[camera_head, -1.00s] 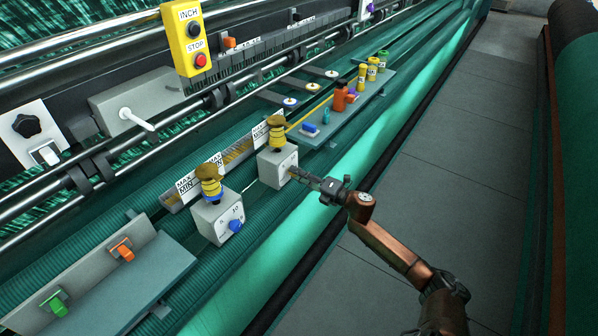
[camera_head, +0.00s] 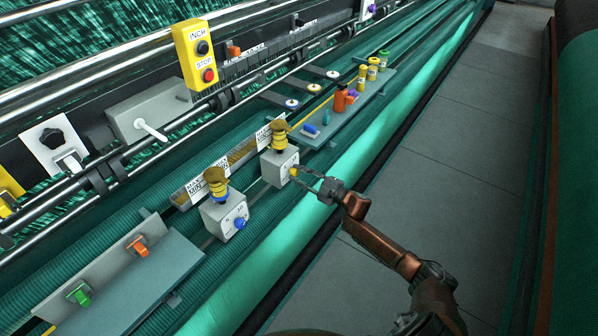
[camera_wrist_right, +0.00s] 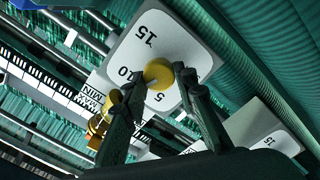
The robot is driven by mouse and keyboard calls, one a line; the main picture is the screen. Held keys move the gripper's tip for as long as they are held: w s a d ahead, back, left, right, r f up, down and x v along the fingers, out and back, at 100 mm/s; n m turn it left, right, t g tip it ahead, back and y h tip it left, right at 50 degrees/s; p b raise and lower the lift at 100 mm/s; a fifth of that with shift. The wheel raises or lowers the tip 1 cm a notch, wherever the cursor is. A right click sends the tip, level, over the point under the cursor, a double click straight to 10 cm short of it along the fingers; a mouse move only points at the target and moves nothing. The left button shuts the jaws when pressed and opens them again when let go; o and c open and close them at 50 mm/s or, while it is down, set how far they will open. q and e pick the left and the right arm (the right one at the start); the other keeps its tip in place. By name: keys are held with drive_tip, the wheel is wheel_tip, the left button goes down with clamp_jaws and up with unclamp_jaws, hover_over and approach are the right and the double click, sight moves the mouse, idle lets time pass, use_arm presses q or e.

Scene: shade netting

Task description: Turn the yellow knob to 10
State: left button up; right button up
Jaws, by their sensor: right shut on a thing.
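The yellow knob (camera_head: 293,171) sits on the front of the farther grey dial box (camera_head: 275,167). In the right wrist view the knob (camera_wrist_right: 158,72) stands on a white dial face (camera_wrist_right: 172,42) marked 15, 10 and 5. My right gripper (camera_head: 305,176) reaches the knob from the right. In the wrist view its fingers (camera_wrist_right: 161,76) are on both sides of the knob, shut on it. I cannot make out a pointer on the knob. My left gripper is not in view.
A similar grey box with a blue knob (camera_head: 239,223) stands to the left. Spools (camera_head: 276,134) sit on top of both boxes. A shelf with bottles (camera_head: 340,98) lies beyond, and a panel with green and orange switches (camera_head: 138,247) is at lower left. The floor at right is clear.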

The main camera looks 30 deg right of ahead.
drive_tip(key=shift+d+m+p, duration=0.15)
drive_tip(key=shift+m+p, duration=0.75)
drive_tip(key=shift+m, duration=0.9)
drive_tip(key=o, duration=1.2)
drive_tip(key=shift+c, duration=0.2)
drive_tip(key=v, duration=1.2)
drive_tip(key=shift+f, duration=0.1)
